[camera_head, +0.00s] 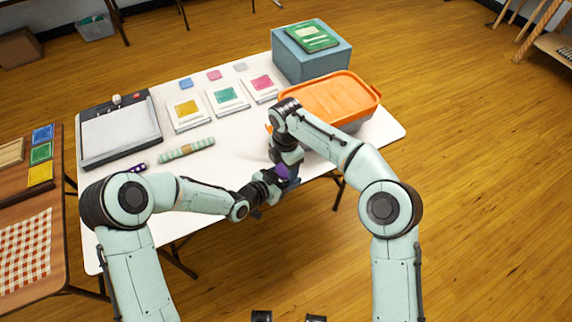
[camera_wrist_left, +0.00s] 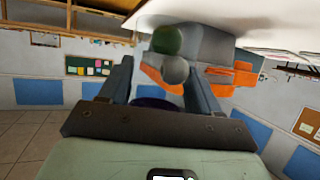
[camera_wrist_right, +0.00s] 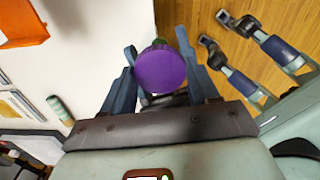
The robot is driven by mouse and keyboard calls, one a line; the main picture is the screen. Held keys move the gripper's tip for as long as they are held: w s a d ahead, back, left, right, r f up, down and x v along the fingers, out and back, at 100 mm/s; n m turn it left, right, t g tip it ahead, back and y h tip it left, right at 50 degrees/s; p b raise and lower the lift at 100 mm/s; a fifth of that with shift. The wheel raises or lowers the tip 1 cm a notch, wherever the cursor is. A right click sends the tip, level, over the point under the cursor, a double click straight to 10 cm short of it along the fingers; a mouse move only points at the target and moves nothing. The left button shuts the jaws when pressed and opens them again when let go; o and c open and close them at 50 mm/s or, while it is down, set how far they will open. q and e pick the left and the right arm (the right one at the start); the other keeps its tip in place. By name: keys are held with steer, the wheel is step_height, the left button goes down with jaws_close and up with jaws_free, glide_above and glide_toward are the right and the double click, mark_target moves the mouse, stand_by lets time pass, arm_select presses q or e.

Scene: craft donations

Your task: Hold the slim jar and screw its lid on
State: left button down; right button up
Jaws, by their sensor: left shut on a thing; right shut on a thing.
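The purple lid (camera_wrist_right: 160,70) is between the fingers of my right gripper (camera_wrist_right: 163,78), which points down and is shut on it. In the head view the lid (camera_head: 283,171) shows as a small purple patch at the table's front edge. My left gripper (camera_head: 276,183) comes in from the left just below it and is shut on the slim jar, which is mostly hidden. In the left wrist view, round green and grey shapes show between the fingers (camera_wrist_left: 158,88), with purple below them. I cannot tell whether the lid is seated on the jar.
The white table (camera_head: 235,150) holds an orange-lidded bin (camera_head: 330,95), a blue-grey box (camera_head: 310,62) with a green book (camera_head: 312,37), several cards, a framed tray (camera_head: 118,130) and a striped roll (camera_head: 187,149). A brown table (camera_head: 20,215) stands left. Open floor lies in front.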

steer(key=o, duration=1.2)
steer(key=shift+c, duration=0.2)
steer(key=shift+r, duration=2.3)
steer(key=shift+c, duration=0.4)
steer(key=shift+a+r+n, duration=0.1)
steer(key=shift+r+n, duration=0.2)
steer(key=shift+r, duration=0.1)
steer(key=shift+r+n, duration=1.2)
steer(key=shift+r, duration=0.1)
